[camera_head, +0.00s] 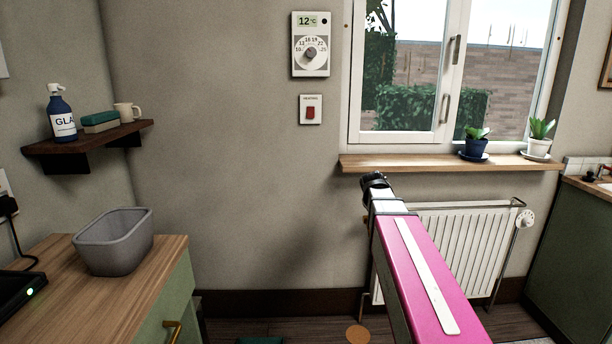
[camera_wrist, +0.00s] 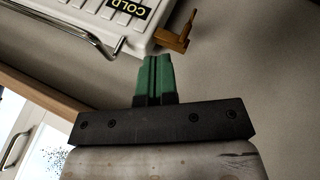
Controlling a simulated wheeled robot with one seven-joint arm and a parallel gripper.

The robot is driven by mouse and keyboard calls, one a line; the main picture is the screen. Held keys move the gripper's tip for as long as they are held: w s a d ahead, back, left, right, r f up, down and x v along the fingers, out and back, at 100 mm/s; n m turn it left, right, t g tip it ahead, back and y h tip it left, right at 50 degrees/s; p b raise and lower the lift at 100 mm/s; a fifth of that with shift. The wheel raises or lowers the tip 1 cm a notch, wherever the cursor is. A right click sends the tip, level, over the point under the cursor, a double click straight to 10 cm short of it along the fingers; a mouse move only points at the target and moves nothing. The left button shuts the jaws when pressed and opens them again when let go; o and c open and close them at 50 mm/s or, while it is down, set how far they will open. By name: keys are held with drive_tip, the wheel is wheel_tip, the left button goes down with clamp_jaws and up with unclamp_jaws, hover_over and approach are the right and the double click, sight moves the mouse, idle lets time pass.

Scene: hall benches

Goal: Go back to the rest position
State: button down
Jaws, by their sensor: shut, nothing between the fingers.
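My gripper (camera_wrist: 157,62) shows in the wrist view. Its two green fingers are together with nothing between them. The fingers point toward the wall near the white radiator (camera_wrist: 80,18), which bears an upside-down COLD label. A brass valve (camera_wrist: 177,32) at the radiator's corner lies just beyond the fingertips in the picture; I cannot tell the gap in depth. In the head view my pink arm reaches forward in front of the radiator (camera_head: 468,245) and hides part of it. I cannot make out the fingers there.
A wooden windowsill (camera_head: 405,163) with two potted plants is above the radiator. At left, a wooden-topped cabinet (camera_head: 140,285) holds a grey bin (camera_head: 113,243); a small shelf (camera_head: 95,142) is above. A counter (camera_head: 590,186) stands at right.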

drive_tip(key=s+a+f+m+g+y, duration=0.2)
drive_tip(key=s+a+f+g, duration=0.1)
drive_tip(key=s+f, duration=0.8)
drive_tip(key=s+a+f+m+g+y, duration=0.2)
drive_tip(key=s+a+f, duration=0.3)
drive_tip(key=s+f, duration=0.6)
drive_tip(key=shift+a+f+g, duration=0.3)
drive_tip(key=shift+f+g, duration=0.1)
